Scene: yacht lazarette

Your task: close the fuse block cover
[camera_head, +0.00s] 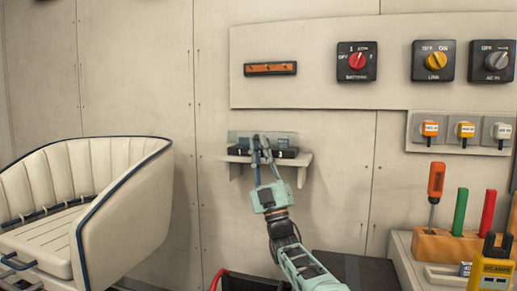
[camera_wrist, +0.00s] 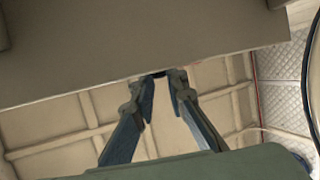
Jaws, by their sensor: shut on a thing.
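The fuse block (camera_head: 284,153) is a dark, low box on a small wall shelf. Its cover (camera_head: 284,139) is a clear, greenish panel standing raised at the back of the block. My gripper (camera_head: 261,141) is in front of the block, its fingertips overlapping the cover left of its middle. The fingers are close together and shut on the cover, though the grip itself is small and partly hidden. In the wrist view, the fingertips (camera_wrist: 161,78) nearly meet around a small dark bit at the edge of a beige surface.
The white shelf (camera_head: 237,159) has brackets beneath it. A panel above holds an orange bar (camera_head: 270,69) and rotary switches (camera_head: 357,61). A cream seat (camera_head: 120,200) stands left. A tool block (camera_head: 455,244) and yellow meter (camera_head: 491,270) are at the lower right.

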